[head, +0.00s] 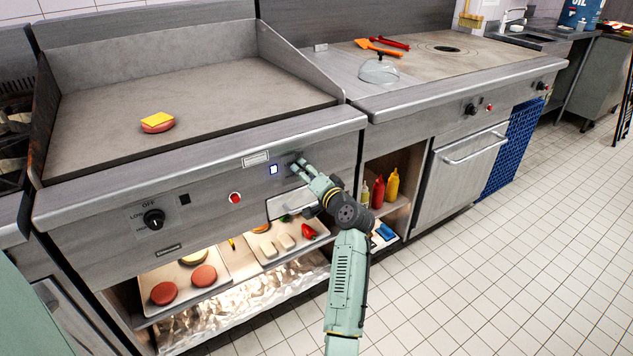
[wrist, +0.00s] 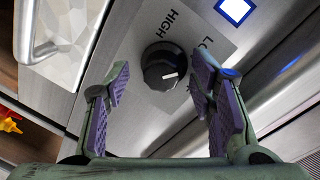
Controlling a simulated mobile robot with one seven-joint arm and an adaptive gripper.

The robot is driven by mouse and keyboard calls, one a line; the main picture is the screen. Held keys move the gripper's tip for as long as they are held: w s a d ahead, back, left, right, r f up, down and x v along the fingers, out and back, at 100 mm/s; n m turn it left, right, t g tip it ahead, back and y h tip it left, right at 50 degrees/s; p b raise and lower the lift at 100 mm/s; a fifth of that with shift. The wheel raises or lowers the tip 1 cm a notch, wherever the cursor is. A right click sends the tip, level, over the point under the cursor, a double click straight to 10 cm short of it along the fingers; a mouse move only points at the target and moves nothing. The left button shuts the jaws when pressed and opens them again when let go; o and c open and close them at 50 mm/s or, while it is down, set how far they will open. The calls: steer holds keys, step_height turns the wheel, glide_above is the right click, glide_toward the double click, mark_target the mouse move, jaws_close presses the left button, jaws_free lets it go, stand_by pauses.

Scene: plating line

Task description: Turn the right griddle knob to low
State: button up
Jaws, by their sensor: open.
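The right griddle knob (wrist: 160,62) is a round dark knob on the steel front panel, with a white pointer line. In the wrist view the HIGH label and a partly cut-off "LO" label are beside it; the pointer is turned toward the right finger. My gripper (head: 301,167) is open at the right end of the griddle front. In the wrist view its two purple-padded fingers stand either side of the knob, with visible gaps; contact does not show. In the head view the gripper mostly hides this knob. A lit blue square indicator (head: 273,169) is left of it.
The left griddle knob (head: 154,219) and a red button (head: 235,198) are on the same panel. A patty with cheese (head: 157,123) lies on the griddle plate (head: 215,88). Below are food trays (head: 220,270) and, to the right, sauce bottles (head: 391,186). The tiled floor at right is clear.

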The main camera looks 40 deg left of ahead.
steer(key=v, duration=1.1)
steer(key=shift+d, duration=0.2)
